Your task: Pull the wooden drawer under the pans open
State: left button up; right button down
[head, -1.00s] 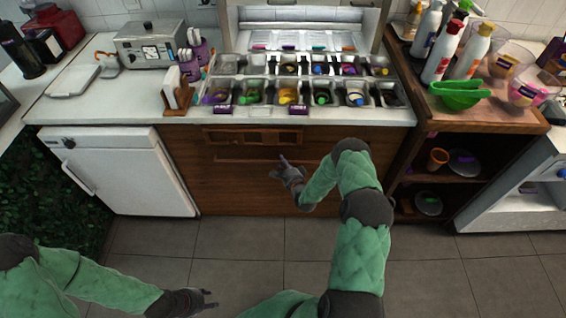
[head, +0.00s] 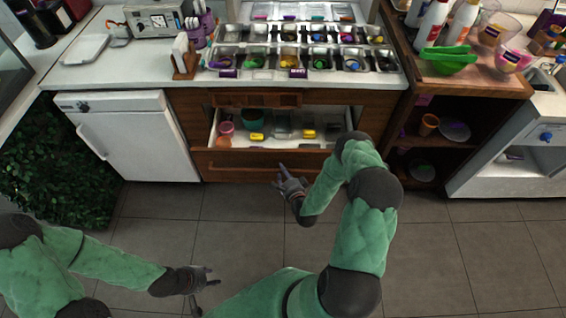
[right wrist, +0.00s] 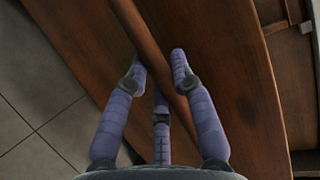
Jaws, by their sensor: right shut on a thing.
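The wooden drawer (head: 225,164) under the pans (head: 289,62) stands pulled out from the counter, with its inside showing. Its long wooden bar handle (right wrist: 146,45) runs between the fingers in the right wrist view. My right gripper (head: 282,171) is shut on this handle at the drawer front; its fingers (right wrist: 158,80) lie on both sides of the bar. My left gripper (head: 203,287) is low at the left, over the floor, away from the drawer. Its fingers look spread and empty.
Inside the drawer are a pink cup (head: 226,128), a dark green pot (head: 253,119) and yellow items (head: 308,134). A white fridge (head: 130,140) stands left of it, an open shelf (head: 440,160) right. The tiled floor (head: 245,225) in front is clear.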

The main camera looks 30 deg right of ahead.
jog(key=shift+s+a, duration=0.45)
jog(key=shift+s, duration=0.25)
jog(key=shift+s+a, duration=0.4)
jog(key=shift+s, duration=0.3)
jog(key=shift+s+a, duration=0.45)
jog(key=shift+s, duration=0.25)
jog(key=c, duration=1)
grip_release()
jog(key=v, duration=1.2)
jog(key=shift+d, duration=0.1)
jog(key=shift+w, duration=0.1)
